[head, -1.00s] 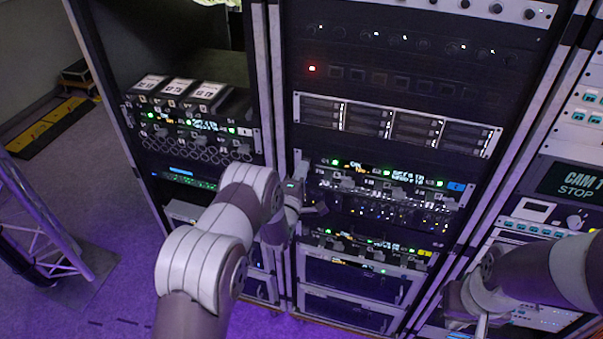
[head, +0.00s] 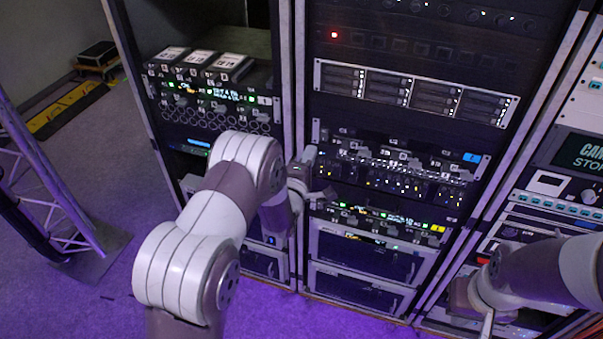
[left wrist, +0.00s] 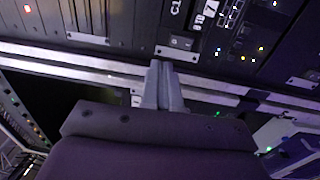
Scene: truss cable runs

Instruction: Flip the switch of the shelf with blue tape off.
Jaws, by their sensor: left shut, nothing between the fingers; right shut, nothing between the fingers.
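The shelf with blue tape (head: 472,157) is in the middle rack. Its front row (head: 400,150) shows no green lights, only pale labels. My left gripper (head: 309,156) is shut and empty by the left end of this shelf. In the left wrist view its fingers (left wrist: 163,80) are together, close to a metal panel ear (left wrist: 177,52). I cannot tell whether they touch it. The individual switch position is too small to read. My right gripper (head: 487,325) is at the lower right, shut and empty, away from the shelf.
Below is a shelf with yellow tape (head: 437,228) and green lights. The left rack has a lit shelf with white tape (head: 265,101). A drive unit (head: 415,92) sits above. Rack posts (head: 291,60) stand between the racks. A truss (head: 55,190) stands at far left.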

